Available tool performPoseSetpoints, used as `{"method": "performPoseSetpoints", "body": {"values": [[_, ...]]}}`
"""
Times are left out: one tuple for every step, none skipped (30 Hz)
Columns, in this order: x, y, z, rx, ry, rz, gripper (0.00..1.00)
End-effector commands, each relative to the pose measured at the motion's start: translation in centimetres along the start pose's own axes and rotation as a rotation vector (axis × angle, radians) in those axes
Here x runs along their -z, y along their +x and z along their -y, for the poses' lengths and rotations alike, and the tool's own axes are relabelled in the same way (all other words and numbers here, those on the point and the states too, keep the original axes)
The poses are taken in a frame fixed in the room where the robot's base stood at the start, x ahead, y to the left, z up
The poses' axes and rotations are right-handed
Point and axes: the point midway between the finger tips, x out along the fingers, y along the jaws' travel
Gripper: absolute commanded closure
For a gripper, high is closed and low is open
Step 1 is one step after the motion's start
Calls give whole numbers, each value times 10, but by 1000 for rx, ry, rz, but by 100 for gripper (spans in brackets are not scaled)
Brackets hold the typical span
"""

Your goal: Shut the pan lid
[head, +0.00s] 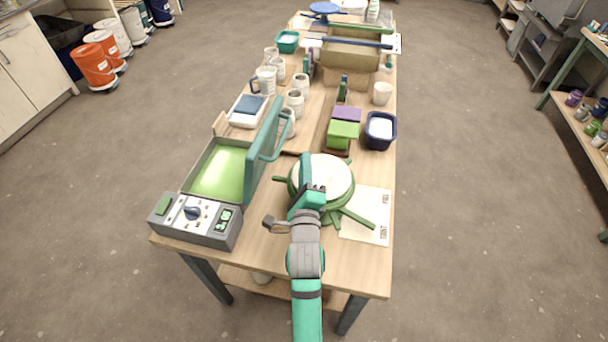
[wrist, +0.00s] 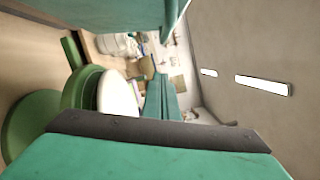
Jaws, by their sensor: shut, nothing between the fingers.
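The pan (head: 222,170) is a rectangular green-lined box with a grey control panel (head: 196,218) at the left front of the table. Its teal lid (head: 262,135) stands up steeply along the pan's right side, open, with a bar handle (head: 280,143) on its right face. My gripper (head: 306,165) is shut and empty, to the right of the lid and apart from it, over the white-topped turntable. In the wrist view, the shut fingers (wrist: 161,98) show mid-frame. A teal surface at the top looks like the lid (wrist: 95,12).
The green turntable (head: 328,172) stands right under my gripper, on a paper sheet (head: 368,222). The table's front strip beside the control panel is clear.

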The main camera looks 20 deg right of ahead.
Motion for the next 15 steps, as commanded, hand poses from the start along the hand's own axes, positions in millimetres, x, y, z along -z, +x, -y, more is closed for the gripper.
{"method": "performPoseSetpoints", "body": {"values": [[-2, 9, 1, 1, 0, 2, 100], [-2, 14, 1, 1, 0, 2, 100], [-2, 21, 0, 1, 0, 2, 100], [-2, 26, 0, 1, 0, 2, 100], [-2, 30, 1, 2, 0, 2, 100], [-2, 36, 0, 1, 0, 2, 100], [-10, 35, 0, 0, -1, 6, 100], [-14, 36, 0, 0, 0, 6, 100], [-20, 37, 0, 0, -1, 5, 100], [-23, 38, 0, 0, 0, 5, 100], [-26, 38, 0, 0, -1, 5, 100], [-30, 40, 0, 0, 0, 4, 100], [-32, 40, 0, 0, -1, 3, 100], [-34, 40, 0, 0, -1, 3, 100], [-36, 41, 0, 0, 0, 3, 100]]}}
